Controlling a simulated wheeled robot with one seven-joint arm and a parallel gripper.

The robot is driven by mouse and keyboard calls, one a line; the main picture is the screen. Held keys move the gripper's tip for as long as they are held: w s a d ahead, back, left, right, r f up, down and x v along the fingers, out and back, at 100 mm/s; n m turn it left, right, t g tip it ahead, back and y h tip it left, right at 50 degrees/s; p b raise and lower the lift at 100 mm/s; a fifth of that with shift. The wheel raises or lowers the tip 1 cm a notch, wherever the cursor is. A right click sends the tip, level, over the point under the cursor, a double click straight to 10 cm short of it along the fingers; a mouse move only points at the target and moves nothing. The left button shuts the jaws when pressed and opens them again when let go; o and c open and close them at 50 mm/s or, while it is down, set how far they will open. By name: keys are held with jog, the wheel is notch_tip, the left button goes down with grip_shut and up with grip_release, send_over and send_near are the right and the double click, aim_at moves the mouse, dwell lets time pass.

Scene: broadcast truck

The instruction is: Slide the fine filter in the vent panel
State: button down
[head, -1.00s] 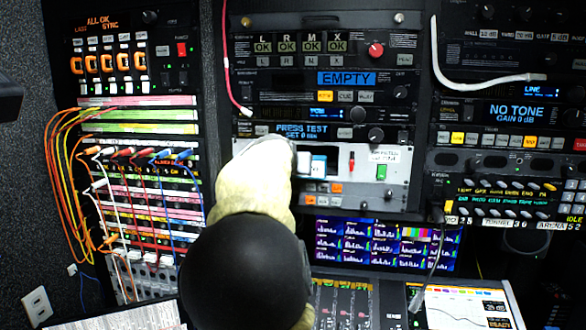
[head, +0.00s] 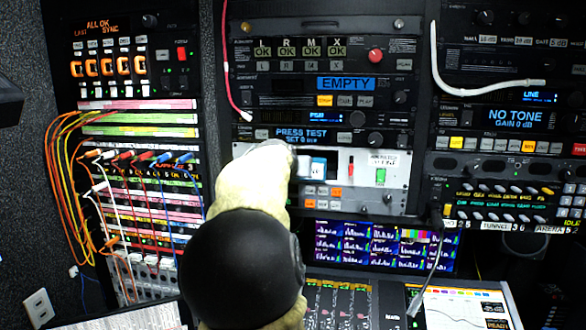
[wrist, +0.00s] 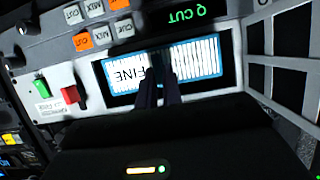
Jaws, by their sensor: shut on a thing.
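The fine filter (wrist: 205,58) has a blue frame, white slats and a white label reading FINE, seen upside down in the wrist view. It lines up with the dark rectangular opening of the pale vent panel (wrist: 70,112); I cannot tell how deep it sits. My gripper (wrist: 158,82) is shut on the filter near its middle, its dark fingers covering part of the slats. In the head view the vent panel (head: 400,172) is in the middle rack, and the filter (head: 318,168) shows partly beside my arm, which hides the gripper.
A red lever (wrist: 70,95) and a green switch (wrist: 41,88) are on the panel beside the opening. A patch bay with cables (head: 140,190) is at left. Monitors (head: 380,248) and a fader desk (head: 340,305) lie below.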

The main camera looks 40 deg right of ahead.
jog(key=shift+w+d+p, duration=1.15)
jog(key=shift+d+p, duration=0.25)
jog(key=shift+p, duration=0.35)
jog(key=shift+w+d+p, duration=1.15)
jog(key=shift+d+p, duration=0.25)
jog(key=shift+p, duration=0.35)
jog(key=c, duration=1.5)
grip_release()
jog(key=shift+s+a+b, duration=0.3)
jog(key=shift+a+b, duration=0.15)
jog(key=shift+b, duration=0.1)
jog(key=b+v, duration=1.1)
jog(key=v, duration=0.5)
jog(key=shift+a+r, duration=0.15)
jog(key=shift+r, duration=0.1)
